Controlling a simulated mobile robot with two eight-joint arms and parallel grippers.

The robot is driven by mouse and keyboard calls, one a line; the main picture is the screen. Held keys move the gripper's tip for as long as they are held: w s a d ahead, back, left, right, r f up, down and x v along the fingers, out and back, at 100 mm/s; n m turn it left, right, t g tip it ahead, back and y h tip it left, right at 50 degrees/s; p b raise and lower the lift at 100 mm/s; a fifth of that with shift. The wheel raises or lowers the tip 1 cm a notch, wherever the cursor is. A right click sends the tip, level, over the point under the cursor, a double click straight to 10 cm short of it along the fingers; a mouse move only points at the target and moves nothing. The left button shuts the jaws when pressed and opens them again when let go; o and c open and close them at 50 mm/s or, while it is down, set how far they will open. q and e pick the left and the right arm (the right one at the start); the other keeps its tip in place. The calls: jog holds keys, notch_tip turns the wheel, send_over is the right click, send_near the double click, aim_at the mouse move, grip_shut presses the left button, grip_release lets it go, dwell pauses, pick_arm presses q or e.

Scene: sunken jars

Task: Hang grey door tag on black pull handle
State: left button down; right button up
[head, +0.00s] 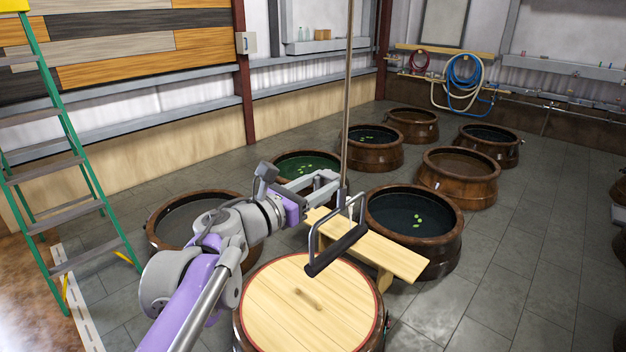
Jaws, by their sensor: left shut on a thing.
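The black pull handle (337,250) hangs low in the middle, a black grip in a grey metal stirrup below a long upright pole or cord (349,90). My left gripper (334,187) reaches in from the left, just above the stirrup. It is shut on a small, narrow grey piece, seemingly the grey door tag (342,198), seen almost edge-on. The tag is close to the pole's lower end and the top of the stirrup; I cannot tell whether they touch. Any opening in the tag is not visible. My right gripper is not in view.
A round wooden lid (310,305) covers the nearest sunken jar. A wooden plank bench (385,257) stands behind the handle, next to a water-filled jar (440,238). Several more jars stand behind. A green stepladder (75,165) is at left. The right floor is clear.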

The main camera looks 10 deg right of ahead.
pick_arm(q)
jog(key=shift+s+d+f+b, duration=0.15)
jog(key=shift+s+d+b, duration=0.05)
jog(key=shift+s+d, duration=0.45)
jog(key=shift+s+d+f+b, duration=0.15)
jog(key=shift+s+d, duration=0.25)
jog(key=shift+s, duration=0.3)
jog(key=shift+f+b, duration=0.5)
jog(key=shift+f, duration=1.55)
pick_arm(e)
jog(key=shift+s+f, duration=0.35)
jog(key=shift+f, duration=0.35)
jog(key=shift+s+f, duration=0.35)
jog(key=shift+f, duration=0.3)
pick_arm(q)
jog(key=shift+w, duration=0.1)
jog(key=shift+c, duration=1.3)
grip_release()
jog(key=shift+a, duration=0.1)
